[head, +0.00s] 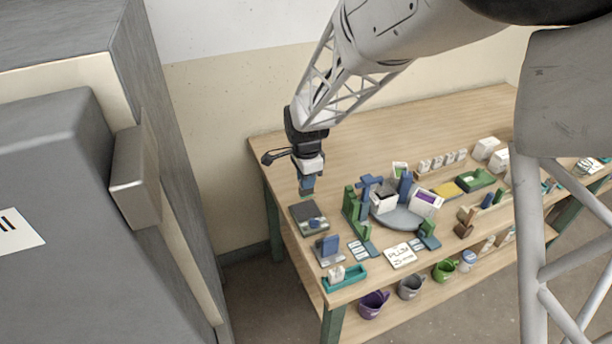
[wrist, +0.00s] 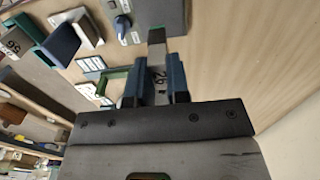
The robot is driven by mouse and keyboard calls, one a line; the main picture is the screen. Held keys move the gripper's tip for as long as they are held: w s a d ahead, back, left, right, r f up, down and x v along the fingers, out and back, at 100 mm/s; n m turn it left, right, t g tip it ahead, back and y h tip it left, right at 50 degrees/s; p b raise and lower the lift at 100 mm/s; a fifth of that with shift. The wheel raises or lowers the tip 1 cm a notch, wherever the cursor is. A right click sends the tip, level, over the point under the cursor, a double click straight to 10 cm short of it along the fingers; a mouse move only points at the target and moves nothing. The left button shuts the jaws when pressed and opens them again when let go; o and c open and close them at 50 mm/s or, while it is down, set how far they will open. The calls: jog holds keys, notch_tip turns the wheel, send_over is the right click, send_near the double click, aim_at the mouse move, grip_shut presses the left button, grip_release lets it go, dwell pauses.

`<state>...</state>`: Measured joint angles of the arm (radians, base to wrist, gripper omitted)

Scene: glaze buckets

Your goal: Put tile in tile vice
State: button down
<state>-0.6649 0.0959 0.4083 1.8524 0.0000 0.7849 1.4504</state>
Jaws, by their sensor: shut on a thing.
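My gripper (head: 307,185) hangs above the far left part of the bench in the head view, pointing down. In the wrist view its two blue fingers (wrist: 155,84) are shut on the tile (wrist: 157,58), a narrow grey piece marked with what looks like "26" and with a green end. The held tile is hard to make out in the head view. A grey base with an upright blue block, which looks like the tile vice (head: 329,246), stands at the bench's near left. It appears at upper left in the wrist view (wrist: 63,42), apart from the tile.
A dark grey box with a blue knob (head: 305,214) sits near below my gripper. Green stands (head: 350,208), a round grey platter (head: 398,220) and a teal tray (head: 345,281) crowd nearby. A grey cabinet (head: 100,130) stands left.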

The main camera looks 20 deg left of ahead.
aim_at(306, 196)
jog(key=shift+f, duration=2.65)
jog(key=shift+f, duration=0.3)
jog(key=c, duration=1)
grip_release()
jog(key=shift+r, duration=3.5)
